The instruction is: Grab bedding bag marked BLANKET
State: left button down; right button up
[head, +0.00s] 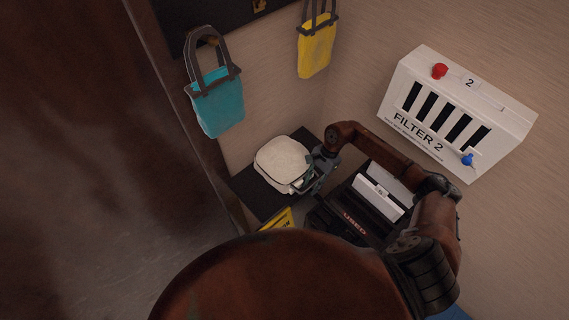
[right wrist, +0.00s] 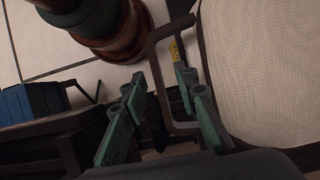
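A cream bag (head: 283,163) with dark trim lies on a black shelf (head: 248,190) by the wall. No BLANKET marking is readable on it. My right gripper (head: 316,174) is at the bag's right side. In the right wrist view, the cream bag (right wrist: 265,70) fills the right side, and its dark handle loop (right wrist: 153,62) stands out to the left. My right gripper (right wrist: 158,92) is open there, with its green-edged fingers on either side of the loop's outer bar. I cannot tell whether they touch it. My left gripper is not in view.
A teal bag (head: 218,103) and a yellow bag (head: 316,47) hang above on the walls. A white FILTER 2 box (head: 437,137) is on the right wall. A black bin marked USED (head: 338,222) stands below my right arm. A blue object (right wrist: 30,103) shows left in the right wrist view.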

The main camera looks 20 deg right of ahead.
jog(key=shift+f+b, duration=0.15)
jog(key=shift+b, duration=0.15)
jog(key=shift+c, duration=0.7)
grip_shut()
dwell(0.4)
